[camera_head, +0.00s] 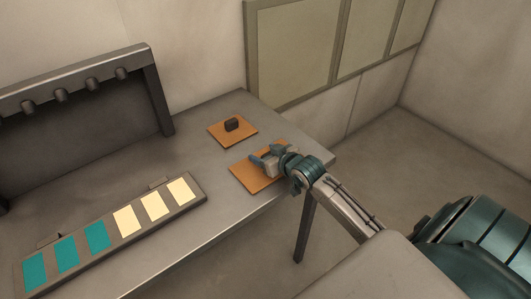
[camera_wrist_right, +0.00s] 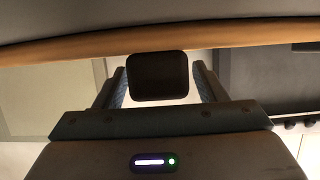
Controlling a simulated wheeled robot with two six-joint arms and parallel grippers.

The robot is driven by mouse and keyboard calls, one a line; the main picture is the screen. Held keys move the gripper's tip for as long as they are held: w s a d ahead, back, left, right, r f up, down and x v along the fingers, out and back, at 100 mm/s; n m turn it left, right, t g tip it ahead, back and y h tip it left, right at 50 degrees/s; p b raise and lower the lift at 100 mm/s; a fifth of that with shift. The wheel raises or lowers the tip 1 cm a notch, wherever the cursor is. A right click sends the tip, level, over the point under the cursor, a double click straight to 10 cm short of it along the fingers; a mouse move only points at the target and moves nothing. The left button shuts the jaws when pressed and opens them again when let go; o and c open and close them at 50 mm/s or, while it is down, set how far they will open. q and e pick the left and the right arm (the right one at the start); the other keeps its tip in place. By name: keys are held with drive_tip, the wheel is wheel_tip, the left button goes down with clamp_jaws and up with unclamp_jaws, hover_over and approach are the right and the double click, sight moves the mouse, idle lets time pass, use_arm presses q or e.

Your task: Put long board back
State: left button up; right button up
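The long board (camera_head: 140,237), dark grey with teal panels at its left end and cream panels at its right, lies on the table. Small tabs stick out along its far edge. My right gripper (camera_head: 265,160) is at the near orange square (camera_head: 245,177), well right of the long board. In the right wrist view a dark block (camera_wrist_right: 158,77) sits between the fingertips of this gripper (camera_wrist_right: 160,85), with little or no gap at its sides. I cannot tell whether the fingers press on it. My left gripper is out of view.
A dark rack (camera_head: 155,90) with several pegs stands at the back left. The table between rack and long board is clear. A panelled wall (camera_head: 295,50) rises behind.

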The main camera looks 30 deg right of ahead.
drive_tip(key=shift+r, duration=0.15)
drive_tip(key=shift+s, duration=0.35)
drive_tip(key=v, duration=1.1)
drive_tip(key=shift+s+r, duration=0.15)
